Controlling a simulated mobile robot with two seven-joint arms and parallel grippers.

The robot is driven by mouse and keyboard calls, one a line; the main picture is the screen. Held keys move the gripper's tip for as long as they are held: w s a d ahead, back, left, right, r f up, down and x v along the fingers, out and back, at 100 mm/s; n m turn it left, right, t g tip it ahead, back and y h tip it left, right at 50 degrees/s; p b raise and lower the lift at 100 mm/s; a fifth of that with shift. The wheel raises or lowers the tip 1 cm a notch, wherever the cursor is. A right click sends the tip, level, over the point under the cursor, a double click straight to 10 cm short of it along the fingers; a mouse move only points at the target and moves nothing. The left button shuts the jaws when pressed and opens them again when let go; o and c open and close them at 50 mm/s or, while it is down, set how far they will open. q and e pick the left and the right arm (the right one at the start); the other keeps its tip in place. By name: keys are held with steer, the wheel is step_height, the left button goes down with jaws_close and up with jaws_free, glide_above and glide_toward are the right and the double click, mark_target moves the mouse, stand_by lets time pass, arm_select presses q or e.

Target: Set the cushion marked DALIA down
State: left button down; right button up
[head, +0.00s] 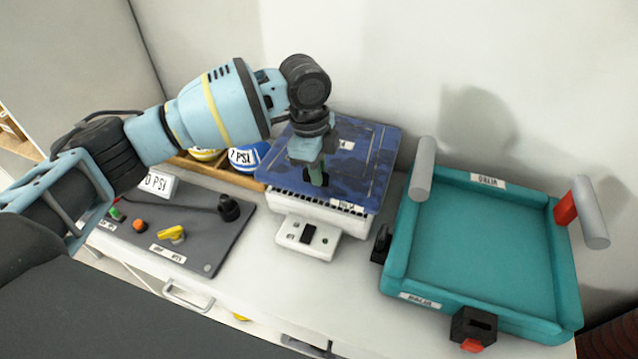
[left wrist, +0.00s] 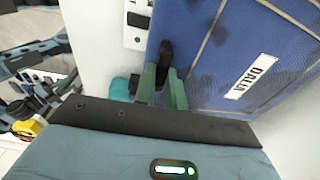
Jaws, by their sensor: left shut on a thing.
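The cushion marked DALIA (head: 362,158) is a flat blue patterned slab in the middle of the head view. My right gripper is not in view.
A teal padded tray (head: 398,250) with grey rollers stands empty to the right; its labels are hard to read. A grey panel (head: 185,235) with knobs lies left. Balls (head: 247,157) sit behind it in a wooden holder.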

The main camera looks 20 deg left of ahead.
arm_select(q)
step_height(320, 180, down, 4)
steer(key=shift+f, duration=0.15)
steer(key=shift+w+f, duration=0.2)
steer(key=shift+f, duration=0.25)
steer(key=c, duration=1.5)
jaws_free()
steer(key=shift+o, duration=0.2)
steer(key=r, duration=0.4)
steer(key=a+r, duration=0.1)
steer(key=r, duration=0.7)
steer(key=shift+a+r, duration=0.1)
steer(key=shift+a, duration=0.1)
